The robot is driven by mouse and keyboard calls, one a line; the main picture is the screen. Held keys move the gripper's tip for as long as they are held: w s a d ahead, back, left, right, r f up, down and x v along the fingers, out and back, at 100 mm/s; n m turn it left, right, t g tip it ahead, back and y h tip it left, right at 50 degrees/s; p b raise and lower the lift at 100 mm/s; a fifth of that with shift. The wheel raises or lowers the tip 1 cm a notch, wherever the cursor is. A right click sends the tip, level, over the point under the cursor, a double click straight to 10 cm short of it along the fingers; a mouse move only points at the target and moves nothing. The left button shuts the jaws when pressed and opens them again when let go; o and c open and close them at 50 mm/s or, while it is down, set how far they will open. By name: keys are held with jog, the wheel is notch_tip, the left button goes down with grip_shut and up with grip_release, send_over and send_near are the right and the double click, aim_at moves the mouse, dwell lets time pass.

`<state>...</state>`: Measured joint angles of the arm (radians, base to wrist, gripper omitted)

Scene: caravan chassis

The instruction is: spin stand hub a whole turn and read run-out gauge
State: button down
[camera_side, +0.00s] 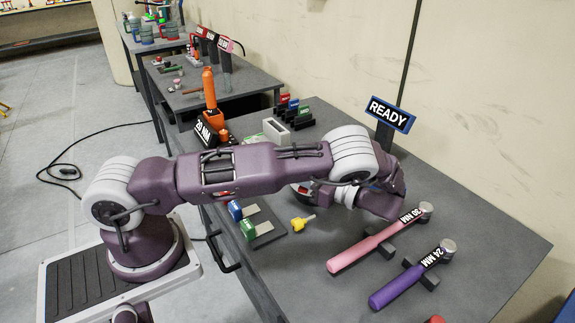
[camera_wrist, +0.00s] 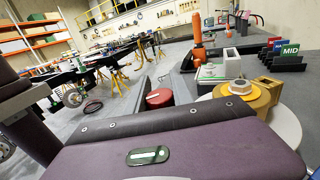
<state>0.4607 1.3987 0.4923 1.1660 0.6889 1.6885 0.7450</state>
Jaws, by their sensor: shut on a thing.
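In the wrist view a brass-coloured hub (camera_wrist: 258,94) with a pale hex nut (camera_wrist: 239,87) on top sits above a white round disc (camera_wrist: 286,128). A red round knob (camera_wrist: 158,97) shows to its left, between grey bars that look like my fingers. My gripper (camera_wrist: 165,92) appears shut on this knob, though the contact is partly hidden behind my purple hand. In the side view my arm covers the gripper and most of the hub stand; only a small red and white part (camera_side: 301,189) shows beneath my forearm. I cannot make out a run-out gauge dial.
A blue READY sign (camera_side: 390,114) stands at the bench's back. Pink (camera_side: 375,240) and purple (camera_side: 408,278) torque tools lie at the right. An orange tool (camera_side: 210,102) stands behind.

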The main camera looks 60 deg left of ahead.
jog(key=shift+w+d+n+g+h, duration=0.2)
jog(key=shift+d+n+g+h, duration=0.2)
jog(key=shift+g, duration=0.25)
jog(key=shift+w+d+n+g+h, duration=0.15)
jog(key=shift+d+n+g+h, duration=0.2)
jog(key=shift+n+g, duration=0.25)
jog(key=shift+d, duration=0.1)
jog(key=c, duration=1.1)
grip_release()
jog(key=shift+w, duration=0.1)
jog(key=shift+w+d+g, duration=0.2)
jog(key=shift+d+g, duration=0.05)
jog(key=shift+d, duration=0.1)
notch_tip(320, 180, up, 7)
jog(key=w+d, duration=0.1)
jog(key=shift+d, duration=0.4)
